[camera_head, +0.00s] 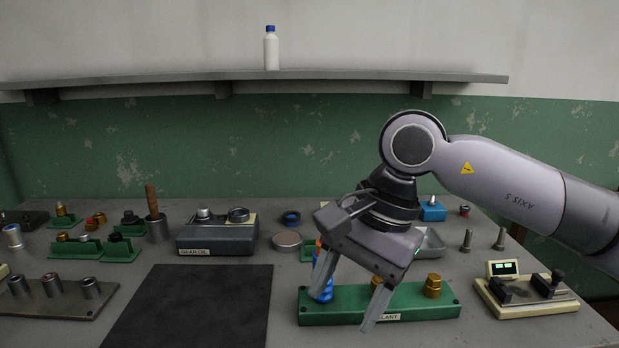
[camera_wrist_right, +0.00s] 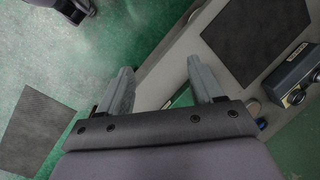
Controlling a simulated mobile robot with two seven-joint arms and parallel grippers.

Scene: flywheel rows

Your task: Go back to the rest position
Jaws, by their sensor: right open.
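My right gripper (camera_head: 347,300) is open and empty. Its two grey fingers point down over the green block (camera_head: 400,312) at the front middle of the table. The block bears a label, partly covered, and carries brass-coloured pieces (camera_head: 432,286) and a blue piece (camera_head: 323,291) close by the left finger. I cannot tell whether the finger touches the blue piece. In the right wrist view the fingers of the right gripper (camera_wrist_right: 160,88) stand wide apart with nothing between them. My left gripper shows in neither view.
A dark mat (camera_head: 190,308) lies left of the green block. The grey GEAR OIL box (camera_head: 217,238) stands behind it. A cream device (camera_head: 527,297) with a lit display stands at the right. A shelf (camera_head: 270,75) with a white bottle (camera_head: 271,50) hangs on the wall.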

